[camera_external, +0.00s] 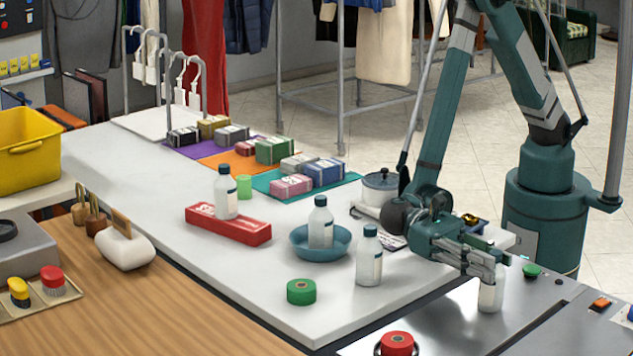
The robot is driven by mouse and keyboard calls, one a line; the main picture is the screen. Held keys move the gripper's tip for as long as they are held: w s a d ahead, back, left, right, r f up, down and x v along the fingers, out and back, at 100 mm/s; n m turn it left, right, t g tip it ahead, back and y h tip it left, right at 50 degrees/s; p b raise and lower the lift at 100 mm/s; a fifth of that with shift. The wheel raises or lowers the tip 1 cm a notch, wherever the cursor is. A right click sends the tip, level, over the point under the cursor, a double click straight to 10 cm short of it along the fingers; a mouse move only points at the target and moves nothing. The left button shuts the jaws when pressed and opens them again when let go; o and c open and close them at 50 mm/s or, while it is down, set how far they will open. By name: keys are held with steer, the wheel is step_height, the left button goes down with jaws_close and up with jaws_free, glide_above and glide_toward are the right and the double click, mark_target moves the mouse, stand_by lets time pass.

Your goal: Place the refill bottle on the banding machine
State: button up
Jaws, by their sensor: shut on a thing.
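My gripper (488,262) is at the right, over the steel-topped machine (440,325) in the front right corner, which looks like the banding machine. It is shut on a pale bottle (490,297), likely the refill bottle. The fingers hide its top; the lower body shows upright beneath them. I cannot tell whether its base touches the steel top.
A green roll (301,291) lies on the white table (200,270). A lidded pot (380,187) stands near my arm.

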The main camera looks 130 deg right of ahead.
steer(key=shift+f, duration=0.1)
steer(key=o, duration=1.3)
steer(key=shift+s+d+p, duration=0.15)
steer(key=shift+d+p, duration=0.15)
steer(key=shift+d, duration=1.7)
steer(key=shift+s+d+p, duration=0.2)
steer(key=shift+d+p, duration=0.15)
steer(key=shift+d, duration=1.65)
steer(key=shift+s+d+p, duration=0.15)
steer(key=shift+d+p, duration=0.15)
steer(key=shift+d, duration=1.7)
